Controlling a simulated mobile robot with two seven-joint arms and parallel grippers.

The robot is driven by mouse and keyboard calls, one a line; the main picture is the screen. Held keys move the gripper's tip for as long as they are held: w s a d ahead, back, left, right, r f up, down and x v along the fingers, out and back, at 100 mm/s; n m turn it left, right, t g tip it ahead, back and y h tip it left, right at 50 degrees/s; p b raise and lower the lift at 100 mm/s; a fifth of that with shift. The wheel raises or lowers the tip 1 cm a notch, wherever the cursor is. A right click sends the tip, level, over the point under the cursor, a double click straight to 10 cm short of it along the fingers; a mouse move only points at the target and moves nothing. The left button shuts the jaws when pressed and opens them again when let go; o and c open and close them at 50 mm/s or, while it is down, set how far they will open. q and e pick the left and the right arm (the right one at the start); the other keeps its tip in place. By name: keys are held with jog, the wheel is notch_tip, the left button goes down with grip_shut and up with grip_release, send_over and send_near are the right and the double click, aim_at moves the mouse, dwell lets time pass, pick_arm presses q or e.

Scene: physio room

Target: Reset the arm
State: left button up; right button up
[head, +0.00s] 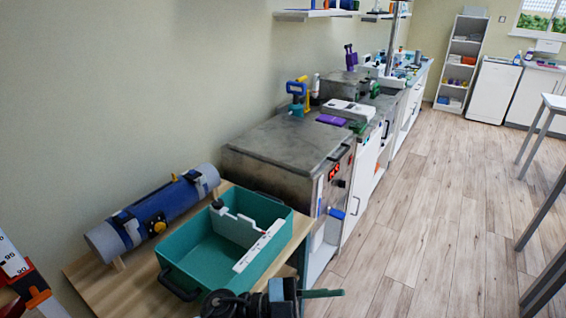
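A grey cylinder wrapped in a blue sleeve, which looks like the arm (155,212), lies slantwise on low wooden supports at the left of a wooden table (85,272). The sleeve carries dark straps, a yellow knob and a black dial with a yellow centre. A teal crate (190,262) with black handles stands beside it. A white hinged bar (258,246) with a dark round knob lies in the crate. No gripper of mine can be made out clearly.
A dark mechanical part (250,304) with a greenish rod shows at the bottom edge; I cannot tell whether it is mine. An orange and black object with a white scale (14,262) is at lower left. A metal-topped cabinet (285,152) stands behind.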

pick_arm(q)
jog(key=s+a+f+n+t+y, duration=0.1)
jog(key=a+f+n+t+y, duration=1.15)
jog(key=a+n+t, duration=0.5)
jog(key=s+a+f+n+g+y, duration=0.2)
jog(key=s+a+f+g, duration=0.2)
jog(key=s+f, duration=0.3)
jog(key=s+a+f+n+g+y+p, duration=0.1)
jog(key=s+a+f, duration=0.5)
jog(key=s, duration=0.6)
notch_tip(320, 180, down, 2)
jog(key=n+g+y, duration=0.1)
jog(key=g+y, duration=0.1)
jog(key=g, duration=0.1)
jog(key=shift+s+a+f+n, duration=0.2)
jog(key=shift+s+a+n, duration=0.05)
jog(key=shift+a+n, duration=0.15)
pick_arm(e)
jog(key=shift+w+d+r, duration=0.1)
jog(key=shift+w+r, duration=0.5)
jog(key=shift+r, duration=0.1)
pick_arm(q)
jog(key=shift+y, duration=0.25)
